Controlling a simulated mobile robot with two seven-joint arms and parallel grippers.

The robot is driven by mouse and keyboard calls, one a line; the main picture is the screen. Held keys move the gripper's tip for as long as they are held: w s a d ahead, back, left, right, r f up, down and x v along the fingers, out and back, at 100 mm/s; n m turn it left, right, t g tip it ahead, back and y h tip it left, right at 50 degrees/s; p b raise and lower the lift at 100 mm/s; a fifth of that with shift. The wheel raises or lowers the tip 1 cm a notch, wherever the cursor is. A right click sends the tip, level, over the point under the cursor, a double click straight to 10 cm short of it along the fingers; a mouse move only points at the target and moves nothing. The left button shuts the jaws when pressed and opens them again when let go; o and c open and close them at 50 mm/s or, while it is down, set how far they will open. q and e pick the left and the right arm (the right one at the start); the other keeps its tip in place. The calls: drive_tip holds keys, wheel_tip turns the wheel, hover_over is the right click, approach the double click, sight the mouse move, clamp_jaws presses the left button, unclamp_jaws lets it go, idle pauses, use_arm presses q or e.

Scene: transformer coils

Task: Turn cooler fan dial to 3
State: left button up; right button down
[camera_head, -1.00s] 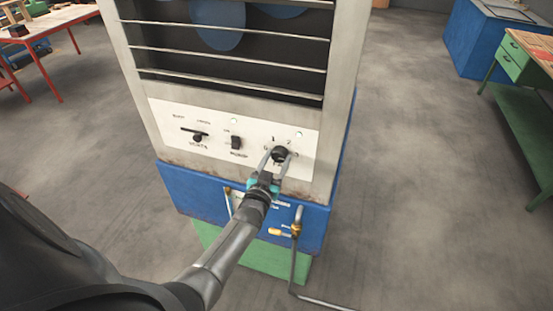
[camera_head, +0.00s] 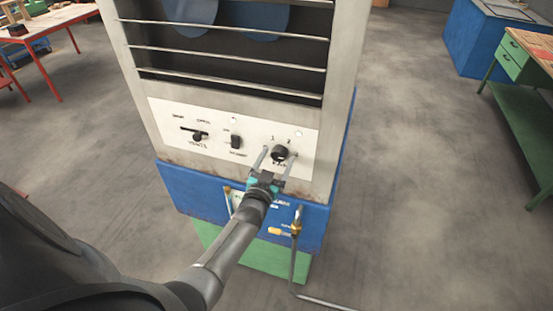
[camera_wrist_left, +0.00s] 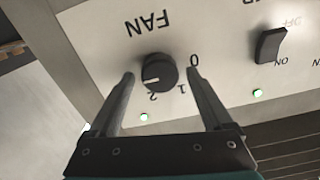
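The black fan dial (camera_head: 279,153) sits at the right of the cooler's white control panel (camera_head: 214,145). In the left wrist view the dial (camera_wrist_left: 159,72) appears upside down under the word FAN. Its white pointer line points left in that view, away from 0 and past 2. No figure 3 is visible; the left-hand finger covers part of that side. My left gripper (camera_wrist_left: 161,73) is open, with one finger on either side of the dial and a gap to each. My right gripper is not in view.
A black pump switch (camera_head: 236,142) and a vents slider (camera_head: 197,136) sit left of the dial. A pipe with a yellow-handled valve (camera_head: 276,231) stands low in front of the blue base (camera_head: 190,190). Green indicator lights (camera_wrist_left: 257,92) are lit.

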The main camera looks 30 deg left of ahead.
use_arm(q)
drive_tip(key=v, duration=1.5)
drive_tip(key=shift+s+p, duration=0.2)
drive_tip(key=shift+p, duration=0.15)
drive_tip(key=s+d+f+g+h+b, duration=0.1)
drive_tip(key=s+d+f+g+b, duration=0.15)
drive_tip(key=f, duration=0.85)
drive_tip(key=s+d+f+m+g+h+b, duration=0.1)
drive_tip(key=s+d+f+g+h+b, duration=0.2)
drive_tip(key=f, duration=0.7)
drive_tip(key=s+d+f+g+b, duration=0.2)
drive_tip(key=s+f+b, duration=0.2)
drive_tip(key=f, duration=0.7)
drive_tip(key=s+d+f+m+g+b, duration=0.1)
drive_tip(key=s+f+g+b, duration=0.8)
drive_tip(key=s+f, duration=1.2)
drive_tip(key=s+m, duration=0.1)
drive_tip(key=s, duration=0.1)
drive_tip(key=shift+s+d+f+b, duration=0.3)
drive_tip(key=shift+s+d, duration=0.05)
drive_tip(key=shift+s, duration=0.05)
